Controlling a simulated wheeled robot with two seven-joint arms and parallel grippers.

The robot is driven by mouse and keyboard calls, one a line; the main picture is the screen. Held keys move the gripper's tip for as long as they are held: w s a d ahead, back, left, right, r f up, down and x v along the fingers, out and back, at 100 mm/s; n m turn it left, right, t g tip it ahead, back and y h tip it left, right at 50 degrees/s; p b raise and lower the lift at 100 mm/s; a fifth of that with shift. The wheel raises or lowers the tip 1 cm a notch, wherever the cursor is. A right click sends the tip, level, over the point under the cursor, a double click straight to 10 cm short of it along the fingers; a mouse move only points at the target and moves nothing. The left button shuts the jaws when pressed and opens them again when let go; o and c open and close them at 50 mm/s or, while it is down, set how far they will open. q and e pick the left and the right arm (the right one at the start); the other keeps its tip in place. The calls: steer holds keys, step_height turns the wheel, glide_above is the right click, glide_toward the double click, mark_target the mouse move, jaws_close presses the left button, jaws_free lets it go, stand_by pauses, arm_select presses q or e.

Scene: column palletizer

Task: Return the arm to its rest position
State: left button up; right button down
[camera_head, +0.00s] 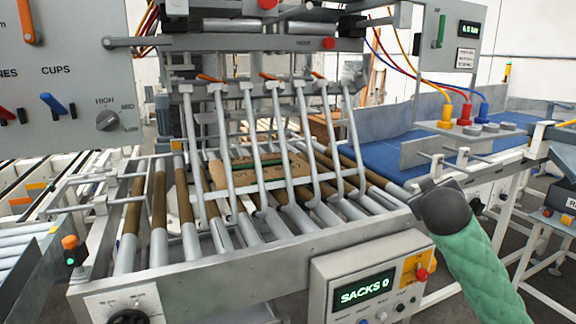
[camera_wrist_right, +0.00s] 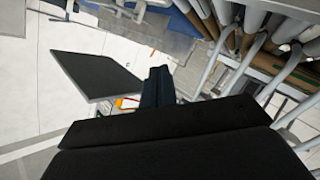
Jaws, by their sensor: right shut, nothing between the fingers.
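My right arm, in a green padded sleeve, comes in from the lower right in the head view. Its dark rounded end is in front of the machine's front rail (camera_head: 300,245); the fingers cannot be made out there. In the right wrist view my right gripper (camera_wrist_right: 159,84) shows as dark fingers close together, shut and empty. My left gripper is in neither view.
A brown sack (camera_head: 262,172) lies on the rollers under slanted metal tines (camera_head: 238,150). The counter box (camera_head: 368,285) reads "SACKS 0". A blue conveyor belt (camera_head: 400,158) runs at the right. A control panel (camera_head: 75,75) stands at the left.

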steer(key=s+a+f+g+y, duration=0.2)
steer(key=s+a+f, duration=0.3)
steer(key=f, duration=0.5)
steer(key=s+a+f+g+y, duration=0.15)
steer(key=s+a+f, duration=0.3)
steer(key=f, duration=0.45)
steer(key=s+a+f+g+y, duration=0.2)
steer(key=s+a+f, duration=0.35)
steer(key=f, duration=0.45)
steer(key=s+a+f+g, duration=0.3)
steer(key=s+f, duration=0.8)
steer(key=s, duration=0.3)
steer(key=s+a+f+g+y, duration=0.1)
steer(key=s+a+f+g, duration=0.2)
steer(key=s+f, duration=0.7)
steer(key=s, duration=0.5)
steer(key=shift+f+m, duration=0.4)
steer(key=shift+g+y, duration=0.25)
steer(key=shift+d, duration=0.1)
